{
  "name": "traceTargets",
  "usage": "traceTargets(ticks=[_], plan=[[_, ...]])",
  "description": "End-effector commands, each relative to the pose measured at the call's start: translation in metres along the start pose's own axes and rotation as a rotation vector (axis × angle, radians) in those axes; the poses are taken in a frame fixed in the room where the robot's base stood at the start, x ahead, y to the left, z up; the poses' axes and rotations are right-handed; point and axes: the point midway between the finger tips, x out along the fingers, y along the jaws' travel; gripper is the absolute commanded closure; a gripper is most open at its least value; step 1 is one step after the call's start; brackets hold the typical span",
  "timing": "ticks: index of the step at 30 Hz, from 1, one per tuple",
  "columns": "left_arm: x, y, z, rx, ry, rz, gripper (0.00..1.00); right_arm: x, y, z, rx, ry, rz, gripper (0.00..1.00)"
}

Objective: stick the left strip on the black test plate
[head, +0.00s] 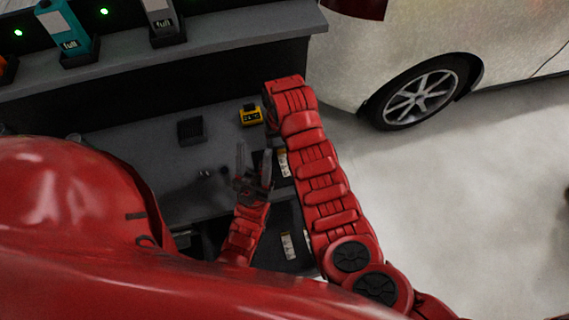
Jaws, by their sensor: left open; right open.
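My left gripper (253,168) is open over the dark bench, its two grey fingers pointing away from me and apart. I see nothing clearly held between them. My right arm reaches up from the lower right and bends at the far end. Its gripper is not visible. A small pale label-like piece (283,164) lies on a dark surface just right of my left gripper, partly covered by my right arm. Another pale piece (288,246) lies on a dark surface nearer to me. I cannot tell which is the left strip, or make out the black test plate for sure.
A yellow and black device (251,115) and a small black box (190,131) stand on the bench (120,140). A raised shelf (240,30) behind holds a teal unit (65,28) and a grey unit (163,20). A pale car (450,50) stands at the right.

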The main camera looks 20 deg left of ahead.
Motion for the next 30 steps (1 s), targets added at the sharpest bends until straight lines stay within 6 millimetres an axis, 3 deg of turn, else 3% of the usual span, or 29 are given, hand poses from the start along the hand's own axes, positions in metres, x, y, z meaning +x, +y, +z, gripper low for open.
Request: traceTargets(ticks=[2,5,9,21,30], plan=[[-0.008,0.0,0.001,0.0,0.0,0.0,0.5,-0.01,0.001,-0.002,0.001,0.01,0.0,0.32],[0.001,0.0,0.0,0.0,0.0,0.0,0.5,-0.043,-0.001,-0.002,0.0,0.009,0.0,0.32],[0.036,-0.002,-0.006,0.0,0.001,0.0,0.5,-0.09,-0.001,0.0,-0.001,0.003,0.002,0.32],[0.049,-0.002,-0.008,0.0,0.0,0.0,0.5,-0.147,-0.001,-0.001,0.0,0.003,0.001,0.32],[0.049,-0.002,-0.008,0.0,0.0,0.0,0.5,-0.159,0.0,0.0,0.0,0.0,0.0,0.32]])
